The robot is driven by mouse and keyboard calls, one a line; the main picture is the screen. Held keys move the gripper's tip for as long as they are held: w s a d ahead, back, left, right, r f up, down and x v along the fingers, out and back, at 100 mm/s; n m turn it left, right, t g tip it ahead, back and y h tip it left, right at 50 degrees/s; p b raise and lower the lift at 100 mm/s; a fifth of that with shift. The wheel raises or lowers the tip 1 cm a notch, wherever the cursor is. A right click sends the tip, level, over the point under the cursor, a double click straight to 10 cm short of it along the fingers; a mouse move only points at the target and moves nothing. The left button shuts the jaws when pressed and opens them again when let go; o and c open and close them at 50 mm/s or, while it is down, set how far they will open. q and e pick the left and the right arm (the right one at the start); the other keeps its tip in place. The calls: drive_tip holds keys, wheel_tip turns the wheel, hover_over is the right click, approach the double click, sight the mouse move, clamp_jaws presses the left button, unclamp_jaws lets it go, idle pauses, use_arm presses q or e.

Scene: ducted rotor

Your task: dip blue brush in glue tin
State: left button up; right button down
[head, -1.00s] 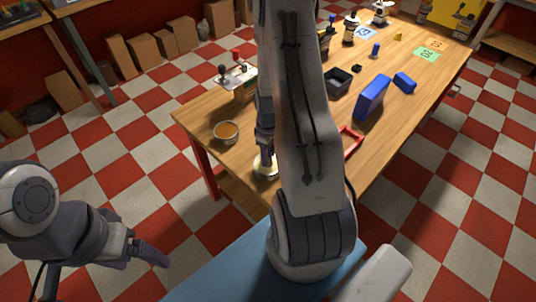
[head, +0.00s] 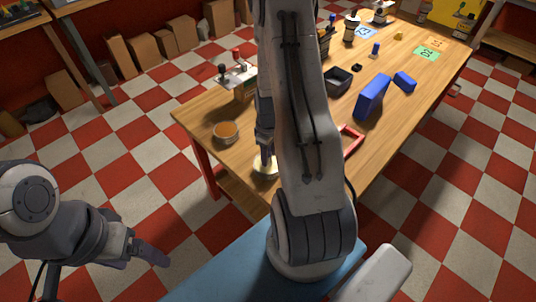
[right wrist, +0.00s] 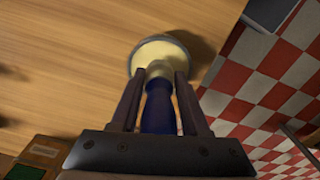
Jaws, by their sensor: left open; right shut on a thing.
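My right gripper (right wrist: 158,105) is shut on the blue brush (right wrist: 158,112), which points away from the wrist. The brush's pale head is over or in a round tin with cream-coloured contents (right wrist: 150,45). I cannot tell how deep the tip is. In the head view this tin (head: 264,172) stands near the table's near left edge, and my right gripper (head: 266,154) is right above it, partly hidden by my arm. My left gripper (head: 150,255) is open and empty, off the table at the lower left.
A round tin with orange-brown contents (head: 226,132) stands on the wooden table (head: 200,110), left of the cream one. My right arm hides the table's middle.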

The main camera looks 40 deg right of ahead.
idle(0.3)
wheel_tip(320, 180, up, 7)
drive_tip(key=p, duration=0.6)
idle(0.9)
